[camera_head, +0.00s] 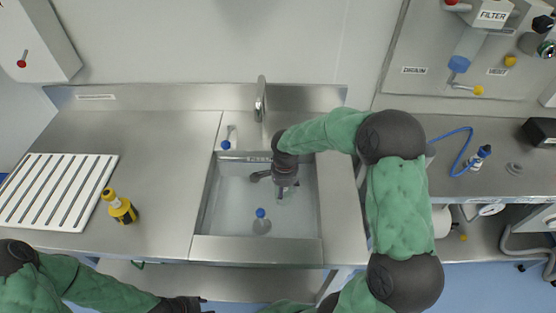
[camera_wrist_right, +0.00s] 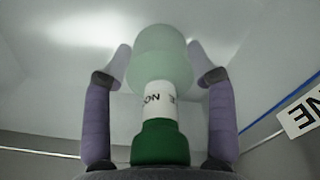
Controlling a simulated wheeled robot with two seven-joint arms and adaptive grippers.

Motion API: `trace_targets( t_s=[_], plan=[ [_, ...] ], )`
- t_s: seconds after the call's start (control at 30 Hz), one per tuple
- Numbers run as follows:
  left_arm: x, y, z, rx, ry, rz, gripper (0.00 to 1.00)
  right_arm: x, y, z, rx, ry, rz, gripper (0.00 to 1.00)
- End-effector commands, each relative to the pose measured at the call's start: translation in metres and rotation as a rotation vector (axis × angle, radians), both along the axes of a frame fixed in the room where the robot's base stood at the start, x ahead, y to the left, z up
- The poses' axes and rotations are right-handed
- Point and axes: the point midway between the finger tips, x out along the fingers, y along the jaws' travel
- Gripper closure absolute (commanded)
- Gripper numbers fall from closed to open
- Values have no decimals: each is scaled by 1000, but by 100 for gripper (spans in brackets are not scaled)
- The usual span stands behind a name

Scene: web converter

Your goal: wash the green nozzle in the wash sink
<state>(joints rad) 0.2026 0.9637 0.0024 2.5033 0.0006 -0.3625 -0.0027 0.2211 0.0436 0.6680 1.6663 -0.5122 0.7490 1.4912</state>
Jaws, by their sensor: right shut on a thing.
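The green nozzle (camera_wrist_right: 160,143) fills the middle of the right wrist view, with a dark green base, a white lettered band and a pale translucent green body. My right gripper (camera_wrist_right: 160,65) is shut on it, one finger on each side. In the head view my right gripper (camera_head: 283,190) is inside the wash sink (camera_head: 257,249), below the tap (camera_head: 261,98); the nozzle is mostly hidden there by the gripper. My left gripper (camera_head: 190,304) is at the bottom edge, away from the sink, and its fingers are unclear.
A blue-capped item (camera_head: 261,222) is in the sink near its front. Another blue-capped item (camera_head: 227,139) is at the sink's back left. A yellow-and-black bottle (camera_head: 119,208) and a white slatted rack (camera_head: 58,190) are on the left counter. The counter between bottle and sink is clear.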

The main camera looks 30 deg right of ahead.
Motion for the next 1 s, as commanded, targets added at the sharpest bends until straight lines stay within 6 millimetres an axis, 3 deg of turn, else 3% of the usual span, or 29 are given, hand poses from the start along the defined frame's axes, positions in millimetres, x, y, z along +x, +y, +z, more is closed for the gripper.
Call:
trace_targets(
  t_s=[0.3,1.0],
  plan=[
    [0,0,-1,0,0,0,60,-8,-12,0,0,0,1,79],
    [0,0,-9,0,0,0,60,20,33,-1,0,0,2,79]
  ],
)
